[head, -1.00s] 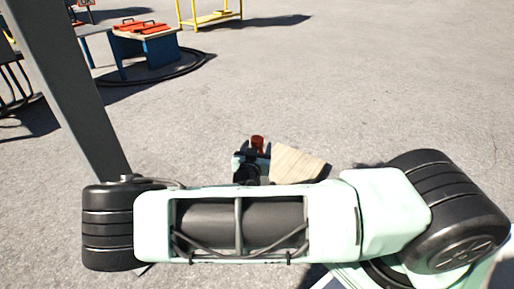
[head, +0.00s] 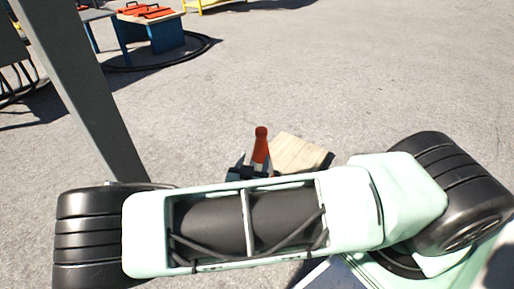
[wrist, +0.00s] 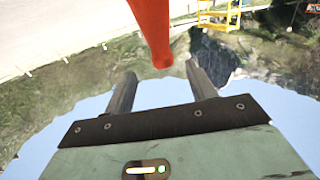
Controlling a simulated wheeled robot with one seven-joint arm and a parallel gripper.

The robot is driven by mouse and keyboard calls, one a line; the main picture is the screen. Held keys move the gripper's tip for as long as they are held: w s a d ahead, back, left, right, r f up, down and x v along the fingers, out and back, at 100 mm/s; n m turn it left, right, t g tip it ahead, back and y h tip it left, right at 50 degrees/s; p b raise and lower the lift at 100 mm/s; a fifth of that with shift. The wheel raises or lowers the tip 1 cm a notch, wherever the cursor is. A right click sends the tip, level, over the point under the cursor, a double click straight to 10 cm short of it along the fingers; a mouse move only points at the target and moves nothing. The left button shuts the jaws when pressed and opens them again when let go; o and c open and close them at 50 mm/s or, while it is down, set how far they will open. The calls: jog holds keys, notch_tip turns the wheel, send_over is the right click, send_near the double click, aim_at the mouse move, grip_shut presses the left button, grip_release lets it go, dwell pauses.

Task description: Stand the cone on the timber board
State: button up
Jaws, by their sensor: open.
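The orange-red cone (head: 261,146) has a pale band and looks upright in the head view. It shows at the left edge of the timber board (head: 299,151); its base is hidden behind my arm and gripper, so I cannot tell what it rests on. In the wrist view the cone (wrist: 150,22) comes down from the top edge, its narrow end near the gap between my fingertips. My gripper (wrist: 160,70) is open, its two fingers apart, with no clear contact with the cone. The near part of the board is hidden by my arm.
A blue table (head: 150,32) with orange items stands at the far left, with a black cable ring (head: 205,46) around its foot. A yellow frame (head: 208,4) is at the top edge. Open grey ground lies behind and right of the board.

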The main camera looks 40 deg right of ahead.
jog(key=s+a+f+n+g+y, duration=0.1)
jog(key=s+a+f+g+y, duration=0.1)
jog(key=a+g+y, duration=0.3)
jog(key=s+a+f+n+g+y, duration=0.1)
jog(key=s+a+f+y, duration=0.15)
jog(key=a, duration=0.45)
jog(key=s+a+r+n+g+y, duration=0.35)
jog(key=a+r+y, duration=0.3)
jog(key=a, duration=0.35)
jog(key=s+a+r+n+g+y, duration=0.25)
jog(key=s+r+n, duration=0.25)
jog(key=s+r, duration=0.45)
jog(key=s+d+r+n+h, duration=0.2)
jog(key=s+d+r+n, duration=0.3)
jog(key=r, duration=0.5)
jog(key=shift+s+d+r+n+h, duration=0.2)
jog(key=shift+d+n+h, duration=0.15)
jog(key=shift+d+n, duration=0.5)
jog(key=shift+d, duration=0.1)
